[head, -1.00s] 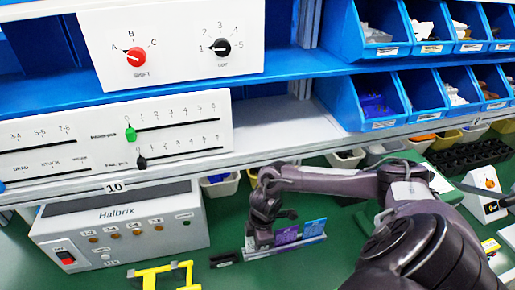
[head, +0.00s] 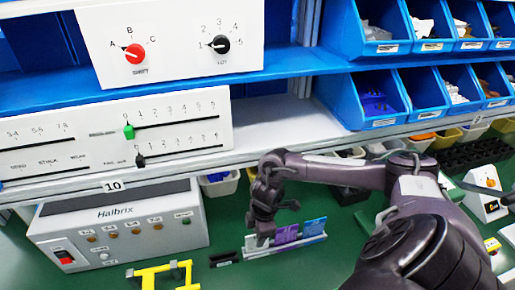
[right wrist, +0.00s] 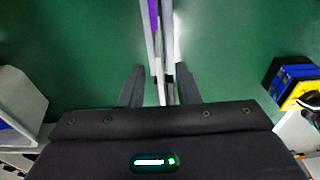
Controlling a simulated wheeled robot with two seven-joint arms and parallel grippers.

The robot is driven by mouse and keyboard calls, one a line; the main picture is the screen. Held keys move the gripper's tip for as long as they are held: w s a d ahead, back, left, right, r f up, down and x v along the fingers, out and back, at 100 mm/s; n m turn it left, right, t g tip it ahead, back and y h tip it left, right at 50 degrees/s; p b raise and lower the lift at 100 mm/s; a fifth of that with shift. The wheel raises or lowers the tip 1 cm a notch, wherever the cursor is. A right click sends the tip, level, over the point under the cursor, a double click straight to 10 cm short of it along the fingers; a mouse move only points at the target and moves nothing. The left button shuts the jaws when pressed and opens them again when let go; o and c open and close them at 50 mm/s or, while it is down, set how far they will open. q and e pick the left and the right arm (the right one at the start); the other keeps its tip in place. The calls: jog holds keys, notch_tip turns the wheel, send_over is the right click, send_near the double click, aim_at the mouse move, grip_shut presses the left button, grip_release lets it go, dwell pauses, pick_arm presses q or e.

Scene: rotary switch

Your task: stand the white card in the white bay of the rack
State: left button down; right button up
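The rack (head: 290,250) is a low pale strip on the green mat, and it runs up between my fingers in the right wrist view (right wrist: 173,40). A purple card (head: 286,234) and a blue card (head: 314,227) stand in it. The white card (head: 257,241) shows as a pale upright patch at the rack's left end, under my right gripper (head: 262,228). In the right wrist view my right gripper (right wrist: 160,88) has its fingers apart, on either side of the rack line, with gaps showing. The card's lower edge is too small to tell. My left gripper is out of view.
A small black block (head: 223,258) lies left of the rack, with a yellow frame (head: 160,274) nearer. The Halbrix box (head: 118,228) stands further left. The shelf edge (head: 250,157) passes above and behind. Green mat is free right of the rack.

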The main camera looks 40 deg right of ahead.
jog(key=shift+s+d+r, duration=0.1)
jog(key=shift+r, duration=0.9)
jog(key=shift+s+d+r, duration=0.1)
jog(key=shift+r, duration=0.85)
notch_tip(320, 180, up, 9)
jog(key=p, duration=0.8)
jog(key=shift+p, duration=0.3)
jog(key=shift+w, duration=0.1)
jog(key=shift+a, duration=0.1)
